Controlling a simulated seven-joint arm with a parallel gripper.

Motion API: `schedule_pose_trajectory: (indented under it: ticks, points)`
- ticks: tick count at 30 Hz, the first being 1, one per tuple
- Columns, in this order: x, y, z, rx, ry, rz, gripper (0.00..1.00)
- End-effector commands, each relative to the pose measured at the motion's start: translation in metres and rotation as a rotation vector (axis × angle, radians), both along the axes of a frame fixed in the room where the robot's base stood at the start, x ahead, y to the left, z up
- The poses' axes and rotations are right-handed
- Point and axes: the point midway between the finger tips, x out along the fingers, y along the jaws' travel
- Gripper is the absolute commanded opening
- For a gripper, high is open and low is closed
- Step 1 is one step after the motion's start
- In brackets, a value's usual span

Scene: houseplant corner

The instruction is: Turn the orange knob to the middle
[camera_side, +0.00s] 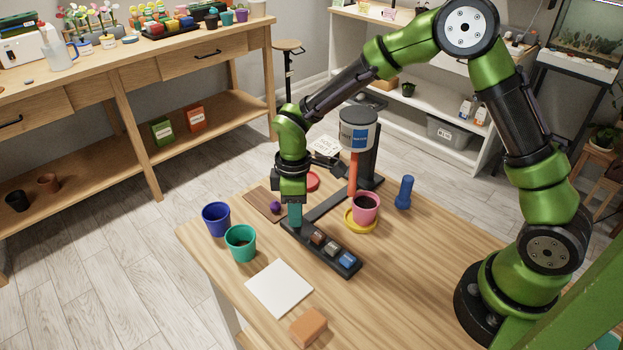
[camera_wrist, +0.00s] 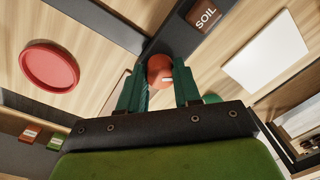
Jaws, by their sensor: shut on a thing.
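The orange knob (camera_wrist: 160,69) sits on a dark panel (camera_wrist: 180,40) in the wrist view, with a short white mark on its face lying nearly level in the picture. My gripper (camera_wrist: 158,82) has one green finger on each side of the knob and is shut on it. In the side view my gripper (camera_side: 295,216) points down at the left end of the panel (camera_side: 338,262), and the knob is hidden behind the fingers there.
A dispenser canister (camera_side: 358,130) with an orange tube stands behind the panel. A pink pot (camera_side: 366,206) sits on a yellow saucer (camera_side: 350,222). Blue (camera_side: 216,219) and teal (camera_side: 240,243) pots stand left. A white sheet (camera_side: 280,288) and orange block (camera_side: 308,327) lie in front.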

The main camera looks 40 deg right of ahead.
Motion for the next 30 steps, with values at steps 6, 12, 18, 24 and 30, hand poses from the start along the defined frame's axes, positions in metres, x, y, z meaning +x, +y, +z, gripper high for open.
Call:
schedule_pose_trajectory:
  ticks: [6, 12, 18, 24, 30]
  points:
    - [0.0002, 0.0011, 0.0012, 0.001, -0.004, -0.196, 0.02]
    - [-0.0002, 0.0009, 0.0011, 0.001, -0.003, -0.368, 0.02]
    - [-0.0003, 0.0012, 0.001, 0.002, -0.003, -0.506, 0.02]
    - [-0.0004, 0.0009, 0.0011, 0.001, -0.003, -0.597, 0.02]
    - [-0.0004, 0.0012, 0.0014, 0.003, -0.003, -0.641, 0.02]
